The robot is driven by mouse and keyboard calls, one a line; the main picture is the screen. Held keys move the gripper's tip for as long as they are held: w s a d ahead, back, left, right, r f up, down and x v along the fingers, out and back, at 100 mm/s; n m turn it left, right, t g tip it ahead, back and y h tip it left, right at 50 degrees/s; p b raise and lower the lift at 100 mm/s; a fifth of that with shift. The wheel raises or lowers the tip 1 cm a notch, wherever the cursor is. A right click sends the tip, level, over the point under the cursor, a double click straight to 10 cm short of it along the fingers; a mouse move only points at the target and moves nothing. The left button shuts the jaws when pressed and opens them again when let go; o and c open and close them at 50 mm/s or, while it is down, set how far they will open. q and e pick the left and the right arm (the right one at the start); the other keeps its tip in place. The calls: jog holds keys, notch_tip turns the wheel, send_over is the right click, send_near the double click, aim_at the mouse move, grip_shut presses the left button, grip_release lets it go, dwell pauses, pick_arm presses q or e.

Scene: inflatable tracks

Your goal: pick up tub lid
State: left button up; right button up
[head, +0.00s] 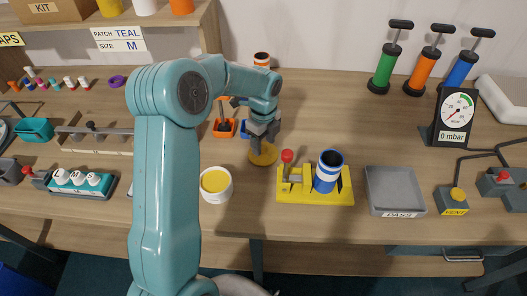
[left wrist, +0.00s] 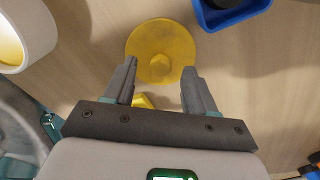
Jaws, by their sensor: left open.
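The tub lid (head: 262,156) is a round yellow disc lying flat on the wooden bench, partly hidden by my gripper in the head view. In the left wrist view the lid (left wrist: 160,48) shows a raised knob at its middle. My left gripper (head: 262,143) is above the lid in the head view. In the left wrist view its two fingers (left wrist: 157,88) are spread apart with the lid's near part between and beyond their tips, and nothing is held. A white tub (head: 216,184) with yellow contents stands open to the left of the lid. My right gripper is not in view.
A yellow fixture (head: 315,197) with a red-knobbed lever and a blue-striped cylinder (head: 328,171) stands right of the lid. A grey PASS tray (head: 395,190) is farther right. Small orange (head: 223,128) and blue bins sit just behind the lid. The bench front edge is close.

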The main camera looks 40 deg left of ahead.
pick_arm(q)
jog(key=shift+s+a+f, duration=0.1)
jog(key=shift+f, duration=0.55)
jog(key=shift+w+f, duration=0.1)
jog(key=shift+w, duration=0.1)
jog(key=shift+s, duration=0.2)
grip_shut()
jog(key=shift+w, duration=0.1)
